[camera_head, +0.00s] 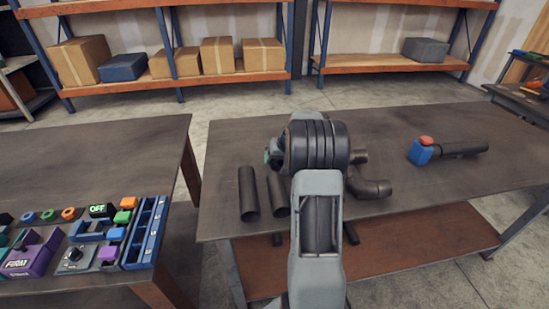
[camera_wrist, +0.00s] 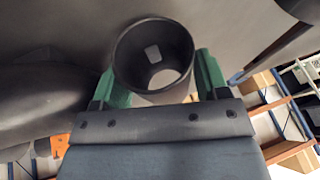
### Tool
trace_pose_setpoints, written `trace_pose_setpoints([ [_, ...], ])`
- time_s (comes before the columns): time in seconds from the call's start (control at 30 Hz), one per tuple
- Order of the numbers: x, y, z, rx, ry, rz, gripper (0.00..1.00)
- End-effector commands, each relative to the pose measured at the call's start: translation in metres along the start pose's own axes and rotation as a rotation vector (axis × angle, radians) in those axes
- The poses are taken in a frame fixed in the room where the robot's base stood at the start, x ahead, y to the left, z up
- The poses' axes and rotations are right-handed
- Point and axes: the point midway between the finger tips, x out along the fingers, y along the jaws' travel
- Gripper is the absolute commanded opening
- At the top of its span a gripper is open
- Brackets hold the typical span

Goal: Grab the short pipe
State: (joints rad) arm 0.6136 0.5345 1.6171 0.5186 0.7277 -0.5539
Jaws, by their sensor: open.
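In the wrist view a short dark pipe (camera_wrist: 128,55) shows its round open end between the two green fingers of my gripper (camera_wrist: 156,68). The fingers are apart, one on each side of the pipe; I cannot tell whether they touch it. In the head view my arm hides most of the gripper, with only a bit of green showing at its left. Two dark straight pipes, one at the left (camera_head: 248,192) and one beside it (camera_head: 278,196), are on the table left of my arm. I cannot tell which pipe is between the fingers.
A dark elbow pipe (camera_head: 370,184) lies on the table (camera_head: 450,205) just right of my arm. A second table at the left holds colored parts. The table's right front is clear.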

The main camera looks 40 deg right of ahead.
Motion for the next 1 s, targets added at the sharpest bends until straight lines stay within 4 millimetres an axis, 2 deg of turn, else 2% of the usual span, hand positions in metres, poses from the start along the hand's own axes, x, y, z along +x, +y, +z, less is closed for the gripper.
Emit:
trace_pose_setpoints([
  [0.13, 0.008, 0.0003, -0.0002, 0.0, 0.001, 0.001, 0.68],
  [0.37, 0.0087, 0.0005, 0.0, 0.0, 0.001, 0.001, 0.68],
  [0.8, 0.0085, 0.0005, 0.0001, 0.0, 0.001, 0.001, 0.26],
  [1.0, 0.0077, 0.0002, -0.0007, 0.0, 0.003, 0.002, 0.26],
])
